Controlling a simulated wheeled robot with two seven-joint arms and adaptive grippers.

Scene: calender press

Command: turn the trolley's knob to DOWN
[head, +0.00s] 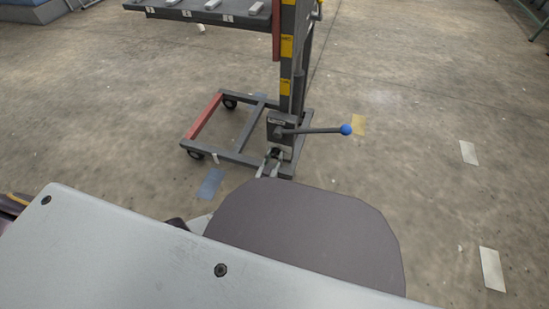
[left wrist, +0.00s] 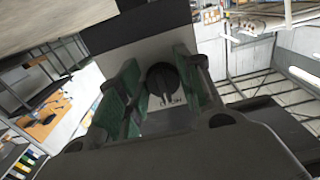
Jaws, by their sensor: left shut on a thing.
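The trolley (head: 286,93) stands ahead in the head view, with a dark upright mast and a low wheeled base. A grey box low on the mast carries the small black knob (head: 274,152). In the left wrist view the round black knob (left wrist: 162,80) sits on a pale plate (left wrist: 165,103) with lettering too small to read surely. My left gripper (head: 268,164) reaches the box from the near side. Its green-padded fingers (left wrist: 160,84) are on either side of the knob and shut on it. The knob's exact pointing is unclear. My right gripper is not in view.
A lever with a blue ball (head: 346,129) sticks out rightward from the box, just above my left gripper. The trolley's platform (head: 205,13) with numbered labels is at the top. Open concrete floor (head: 420,110) lies to the right, with scattered tape patches.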

